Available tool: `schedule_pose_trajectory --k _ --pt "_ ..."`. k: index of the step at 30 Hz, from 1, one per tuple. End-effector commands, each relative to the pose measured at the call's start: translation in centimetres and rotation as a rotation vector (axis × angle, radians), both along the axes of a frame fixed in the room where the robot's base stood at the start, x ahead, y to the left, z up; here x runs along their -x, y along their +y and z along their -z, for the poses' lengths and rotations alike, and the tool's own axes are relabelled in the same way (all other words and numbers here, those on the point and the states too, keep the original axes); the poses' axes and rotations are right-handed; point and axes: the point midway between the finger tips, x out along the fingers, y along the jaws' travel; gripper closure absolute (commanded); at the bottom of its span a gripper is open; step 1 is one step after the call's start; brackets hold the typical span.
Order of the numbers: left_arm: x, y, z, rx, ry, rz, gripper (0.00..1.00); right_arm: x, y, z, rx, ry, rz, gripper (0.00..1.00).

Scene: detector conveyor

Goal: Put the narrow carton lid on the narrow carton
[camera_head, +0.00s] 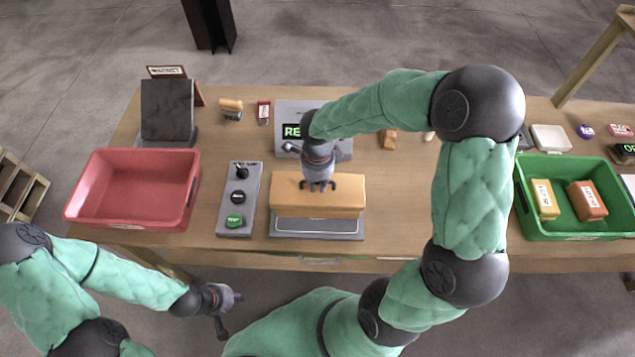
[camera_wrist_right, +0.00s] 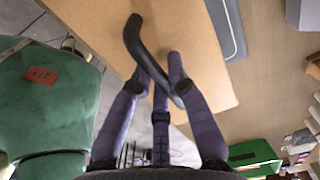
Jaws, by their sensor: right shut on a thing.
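A tan, long box-like piece (camera_head: 345,190), which looks like the narrow carton lid, lies level over a grey plate (camera_head: 320,233) at the table's front middle. My right gripper (camera_head: 318,186) points down onto its top and is shut on it; its tan surface also fills much of the right wrist view (camera_wrist_right: 90,25), where the right gripper's fingers (camera_wrist_right: 155,75) meet it. The narrow carton is not clearly told apart from the lid; whether it is beneath is hidden. My left gripper (camera_head: 232,312) is in front of the table, apart from everything, its fingers spread and empty.
Left of the plate are a button panel (camera_head: 237,212) and a red bin (camera_head: 80,205). A grey device with a green display (camera_head: 290,131) stands behind. At right, a green bin (camera_head: 540,232) holds two boxes. Bare table lies between plate and green bin.

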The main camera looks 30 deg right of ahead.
Motion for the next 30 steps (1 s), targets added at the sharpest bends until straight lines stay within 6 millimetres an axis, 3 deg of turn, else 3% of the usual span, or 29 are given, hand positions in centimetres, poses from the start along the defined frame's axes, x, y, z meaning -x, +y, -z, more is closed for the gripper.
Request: schedule_pose_trajectory --k 30 --pt "0.0 0.0 1.4 0.0 0.0 0.0 1.0 0.0 0.0 1.1 0.0 0.0 0.0 1.0"
